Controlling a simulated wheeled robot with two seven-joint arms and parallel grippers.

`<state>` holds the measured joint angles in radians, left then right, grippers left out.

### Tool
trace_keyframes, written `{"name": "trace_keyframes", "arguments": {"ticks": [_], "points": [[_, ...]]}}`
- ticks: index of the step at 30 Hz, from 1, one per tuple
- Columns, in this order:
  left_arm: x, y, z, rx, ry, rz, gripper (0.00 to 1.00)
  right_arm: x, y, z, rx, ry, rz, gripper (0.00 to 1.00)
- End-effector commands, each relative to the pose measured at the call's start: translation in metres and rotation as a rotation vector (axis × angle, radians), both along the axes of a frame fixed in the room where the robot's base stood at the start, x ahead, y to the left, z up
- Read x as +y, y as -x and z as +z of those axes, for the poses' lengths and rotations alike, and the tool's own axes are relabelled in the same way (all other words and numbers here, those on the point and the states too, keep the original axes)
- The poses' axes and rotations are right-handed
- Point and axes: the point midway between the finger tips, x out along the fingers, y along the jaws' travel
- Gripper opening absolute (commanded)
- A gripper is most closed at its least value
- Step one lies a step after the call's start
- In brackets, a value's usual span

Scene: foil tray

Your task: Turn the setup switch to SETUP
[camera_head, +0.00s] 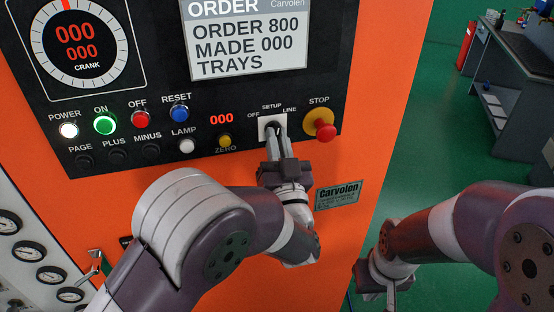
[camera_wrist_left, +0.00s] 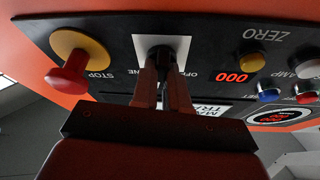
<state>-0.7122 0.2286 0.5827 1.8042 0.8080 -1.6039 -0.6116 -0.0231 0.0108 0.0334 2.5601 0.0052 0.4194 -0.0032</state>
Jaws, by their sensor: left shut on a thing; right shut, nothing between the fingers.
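The setup switch (camera_head: 272,122) is on a small white plate on the black panel, with OFF, SETUP and LINE marked around it. My left gripper (camera_head: 275,138) is at the switch, its fingers shut on the knob. In the left wrist view, the fingers of my left gripper (camera_wrist_left: 163,75) reach up to the white switch plate (camera_wrist_left: 162,43). The fingers hide most of the knob, so I cannot tell which mark it points to. My right gripper (camera_head: 372,296) is low on the right, away from the panel, shut and empty.
The red STOP button (camera_head: 326,132) on its yellow base is just right of the switch. The yellow ZERO button (camera_head: 224,140) and white LAMP button (camera_head: 186,146) are to its left. A screen (camera_head: 247,40) reads ORDER 800, MADE 000 TRAYS. Green floor (camera_head: 420,140) lies open to the right.

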Motion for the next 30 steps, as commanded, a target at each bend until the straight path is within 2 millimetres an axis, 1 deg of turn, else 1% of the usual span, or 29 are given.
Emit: {"name": "trace_keyframes", "arguments": {"ticks": [1, 6, 9, 16, 28, 29, 30], "points": [[0.0, 0.0, -0.005, -0.015, 0.032, 0.001, 0.0, 0.0, 0.0, -0.014, 0.0, 0.0, 0.0, 0.0], [-0.001, 0.0, -0.002, -0.036, 0.114, -0.001, 0.0, 0.0, 0.0, -0.03, 0.0, 0.0, 0.0, 0.0], [-0.001, 0.0, -0.001, -0.044, 0.148, 0.0, 0.0, 0.0, 0.0, -0.036, 0.0, 0.0, 0.0, 0.0], [-0.001, 0.0, 0.002, -0.054, 0.187, -0.001, 0.0, 0.0, 0.0, -0.042, 0.0, 0.0, 0.0, 0.0], [-0.001, -0.001, 0.004, -0.057, 0.192, 0.0, 0.0, 0.0, 0.0, -0.041, 0.0, 0.0, 0.0, 0.0], [-0.001, -0.001, 0.004, -0.056, 0.191, 0.0, 0.24, 0.0, 0.0, -0.041, 0.0, 0.0, 0.0, 0.0], [-0.001, -0.001, 0.004, -0.056, 0.19, 0.0, 0.37, 0.0, 0.0, -0.041, 0.0, 0.0, 0.0, 0.0]]}}
